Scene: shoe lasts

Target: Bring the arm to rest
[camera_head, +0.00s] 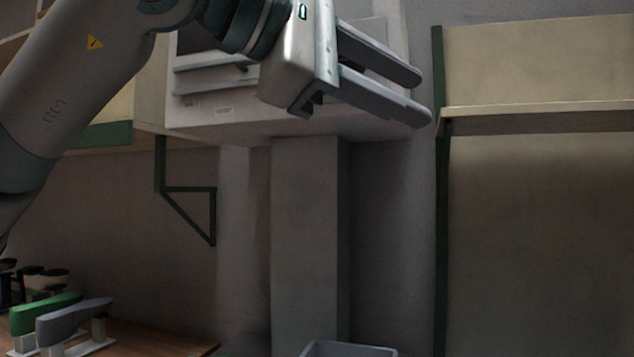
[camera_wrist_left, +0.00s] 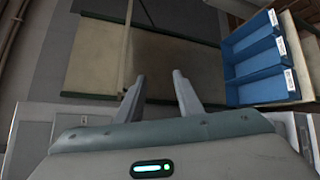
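My left gripper (camera_head: 418,97) is raised high in the head view, its arm coming in from the upper left. Its two fingers point right and stand apart, with nothing between them. The left wrist view also shows the open fingers (camera_wrist_left: 158,88) with empty space between them. A green shoe last (camera_head: 45,312) and a grey shoe last (camera_head: 75,322) stand on white supports at the lower left of the head view, well below the gripper. My right gripper is not in view.
A wooden table (camera_head: 165,338) is at the lower left, with dark objects (camera_head: 38,280) at its far left. A grey bin (camera_head: 348,349) shows at the bottom. A white cabinet (camera_head: 215,115) hangs behind the gripper. Shelving (camera_head: 540,119) is at right. Blue bins (camera_wrist_left: 258,65) show in the wrist view.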

